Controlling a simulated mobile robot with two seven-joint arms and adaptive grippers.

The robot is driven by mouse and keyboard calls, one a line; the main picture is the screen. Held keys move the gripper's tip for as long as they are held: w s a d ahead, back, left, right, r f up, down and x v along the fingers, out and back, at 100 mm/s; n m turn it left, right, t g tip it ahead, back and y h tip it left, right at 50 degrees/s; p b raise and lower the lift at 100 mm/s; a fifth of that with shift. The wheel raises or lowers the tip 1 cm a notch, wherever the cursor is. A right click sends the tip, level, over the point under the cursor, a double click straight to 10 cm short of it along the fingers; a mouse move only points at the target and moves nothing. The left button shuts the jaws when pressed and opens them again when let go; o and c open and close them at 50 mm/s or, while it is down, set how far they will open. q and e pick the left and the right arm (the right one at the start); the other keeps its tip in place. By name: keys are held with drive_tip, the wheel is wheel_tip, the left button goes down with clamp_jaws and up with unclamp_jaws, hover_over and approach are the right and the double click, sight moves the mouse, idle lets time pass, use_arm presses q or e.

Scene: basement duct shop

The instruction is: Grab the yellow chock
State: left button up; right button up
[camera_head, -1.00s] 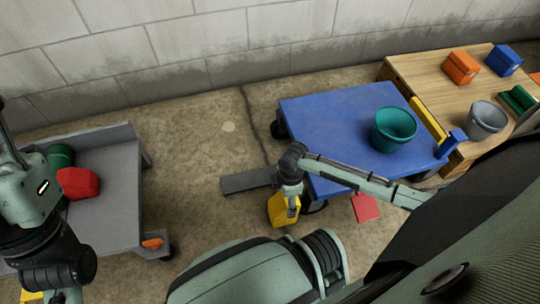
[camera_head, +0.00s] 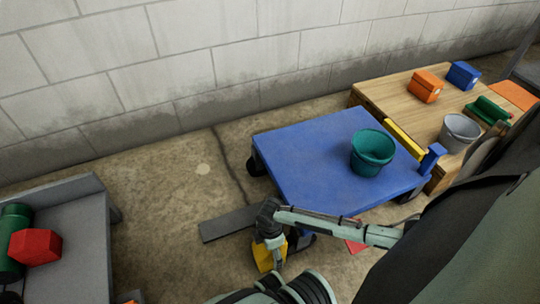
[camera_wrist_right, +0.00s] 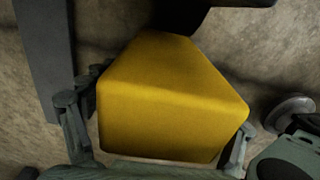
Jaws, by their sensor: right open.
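The yellow chock (camera_head: 264,259) is on the concrete floor by the near left corner of the blue cart, partly hidden by my right gripper (camera_head: 272,243) in the head view. In the right wrist view the chock (camera_wrist_right: 168,95) fills the middle as a wedge-like block with a sloping top. My right gripper (camera_wrist_right: 155,135) is open, with one finger on each side of the chock's near end. Whether the fingers touch it I cannot tell. My left gripper is not in view.
A blue cart (camera_head: 310,150) carries a green bucket (camera_head: 372,152). A flat grey bar (camera_head: 228,223) lies on the floor beside the chock, and a red piece (camera_head: 355,246) lies near the cart. A grey cart (camera_head: 80,250) stands at left, a wooden table (camera_head: 400,108) at right.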

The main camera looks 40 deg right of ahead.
drive_tip(key=shift+c, duration=0.4)
drive_tip(key=c, duration=1.2)
